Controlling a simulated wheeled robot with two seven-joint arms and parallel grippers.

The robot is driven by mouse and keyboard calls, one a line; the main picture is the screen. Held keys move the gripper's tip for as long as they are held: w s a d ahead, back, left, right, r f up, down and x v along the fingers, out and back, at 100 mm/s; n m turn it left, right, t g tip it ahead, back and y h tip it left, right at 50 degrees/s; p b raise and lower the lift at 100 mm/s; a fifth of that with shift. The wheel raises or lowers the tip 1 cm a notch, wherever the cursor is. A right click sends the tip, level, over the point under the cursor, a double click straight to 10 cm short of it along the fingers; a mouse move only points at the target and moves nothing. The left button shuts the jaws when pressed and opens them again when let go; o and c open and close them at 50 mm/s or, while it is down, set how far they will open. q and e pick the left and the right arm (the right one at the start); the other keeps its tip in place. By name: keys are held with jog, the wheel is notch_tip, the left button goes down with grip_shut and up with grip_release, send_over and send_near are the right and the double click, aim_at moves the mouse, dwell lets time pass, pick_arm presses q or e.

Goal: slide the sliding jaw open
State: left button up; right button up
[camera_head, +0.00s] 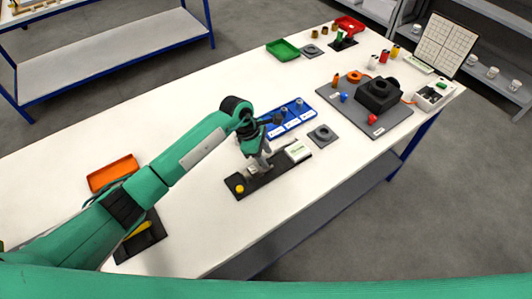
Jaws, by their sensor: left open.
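A long black fixture (281,172) lies on the white table in the middle of the head view. It has a yellow knob (239,188) at its near left end and a white labelled block (298,150) at its right end. Light metal parts sit between them; which is the sliding jaw I cannot tell, as my gripper partly covers them. My left gripper (262,164) is open and points down over the middle of the fixture. Whether its fingers touch anything is too small to tell. My right gripper is not in view.
A blue tray (291,119) lies just behind the fixture, and a grey square block (322,135) to its right. A grey board (364,107) carries a black housing (378,94). An orange tray (113,173) lies left. The table front right of the fixture is clear.

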pick_arm(q)
jog(key=shift+d+f, duration=0.25)
jog(key=shift+f, duration=0.45)
grip_shut()
jog(key=shift+w+d+f+b, duration=0.2)
jog(key=shift+w+d+b, duration=0.35)
jog(key=shift+b, duration=0.6)
jog(key=shift+w+d+r+b, duration=0.1)
jog(key=shift+w+d+b, duration=0.1)
jog(key=shift+d+b, duration=0.4)
jog(key=shift+r, duration=0.2)
grip_release()
jog(key=shift+w+d+f, duration=0.1)
